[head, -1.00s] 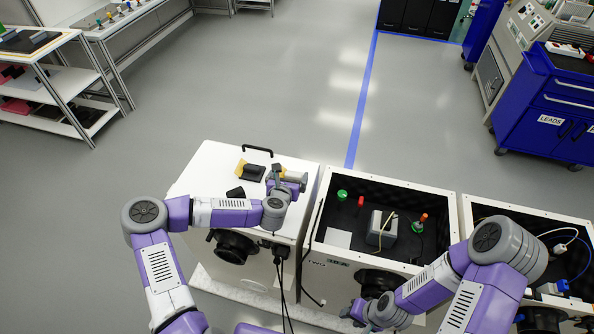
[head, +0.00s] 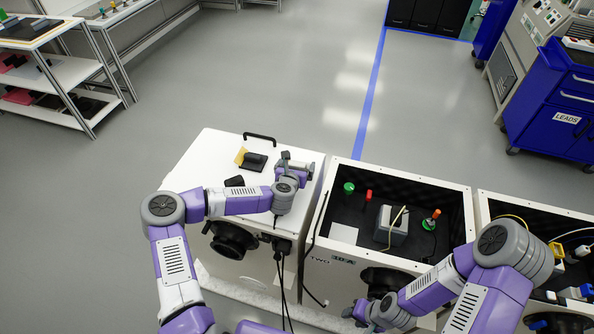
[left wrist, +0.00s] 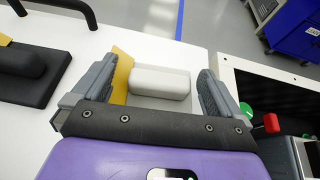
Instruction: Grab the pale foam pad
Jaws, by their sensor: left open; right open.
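The pale foam pad (left wrist: 160,82) is a whitish rounded block on a pale base, lying on the white top of the left cabinet. In the left wrist view it sits between the two fingers of my left gripper (left wrist: 158,92), which is open, with gaps on both sides. In the head view my left gripper (head: 296,168) is over the right part of that top, and it partly hides the pad. My right gripper (head: 361,312) is low in front of the middle cabinet, far from the pad, and small in the picture.
A black pad with a raised grip (head: 256,162) lies left of the pale pad, with a yellow piece (head: 240,156) beside it. A black handle (head: 259,136) stands at the cabinet's back edge. The middle cabinet (head: 465,205) is open, with parts inside.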

